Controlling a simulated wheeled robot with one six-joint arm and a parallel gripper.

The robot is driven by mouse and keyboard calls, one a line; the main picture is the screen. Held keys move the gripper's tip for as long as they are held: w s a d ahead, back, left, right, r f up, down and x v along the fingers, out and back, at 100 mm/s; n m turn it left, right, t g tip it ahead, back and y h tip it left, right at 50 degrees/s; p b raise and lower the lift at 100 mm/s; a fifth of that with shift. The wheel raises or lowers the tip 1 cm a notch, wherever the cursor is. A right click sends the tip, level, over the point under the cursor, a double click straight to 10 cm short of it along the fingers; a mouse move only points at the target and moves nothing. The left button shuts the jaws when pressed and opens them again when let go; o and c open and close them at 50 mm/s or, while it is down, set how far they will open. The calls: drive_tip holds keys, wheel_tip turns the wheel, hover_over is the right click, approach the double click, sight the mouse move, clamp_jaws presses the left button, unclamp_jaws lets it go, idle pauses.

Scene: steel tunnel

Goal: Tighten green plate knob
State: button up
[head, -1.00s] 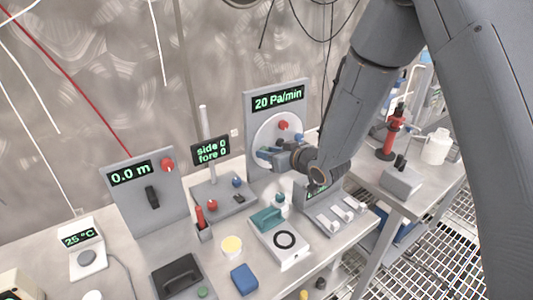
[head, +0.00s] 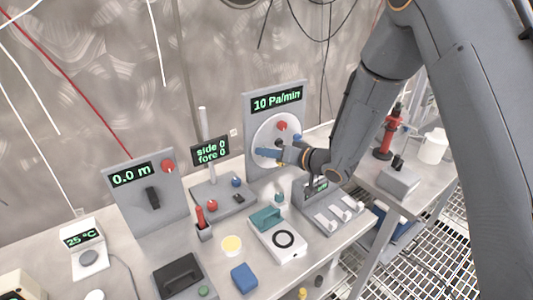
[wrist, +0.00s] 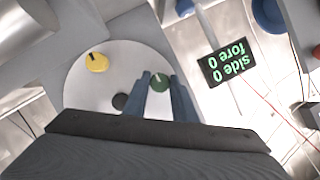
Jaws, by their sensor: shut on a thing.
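The white round plate (head: 262,131) is mounted on an upright grey panel (head: 256,100) whose display (head: 277,101) reads 10 Pa/min. In the wrist view the plate (wrist: 96,88) carries a green knob (wrist: 160,83) with a pale mark, a yellow knob (wrist: 97,63) and a dark knob (wrist: 120,101). My gripper (wrist: 160,79) has its two blue fingers on either side of the green knob, shut on it. In the head view my gripper (head: 268,153) reaches the plate's lower part and hides the green knob. A red knob (head: 282,126) shows above it.
Left of the panel stands a display (head: 210,151) reading side 0, fore 0. A 0.0 m panel (head: 140,200) is farther left. A teal-topped white box (head: 290,250) and a switch box (head: 333,222) stand below my wrist, close to the arm.

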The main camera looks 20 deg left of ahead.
drive_tip(key=shift+w, duration=0.1)
drive_tip(key=o, duration=0.9)
drive_tip(key=shift+d+r, duration=0.1)
drive_tip(key=shift+d, duration=0.05)
drive_tip(key=shift+o, duration=0.7)
drive_tip(key=b+v, duration=0.1)
drive_tip(key=v, duration=0.6)
drive_tip(key=shift+s+d+b, duration=0.2)
drive_tip(key=shift+d+b, duration=0.05)
drive_tip(key=shift+b, duration=0.1)
drive_tip(key=shift+r, duration=0.1)
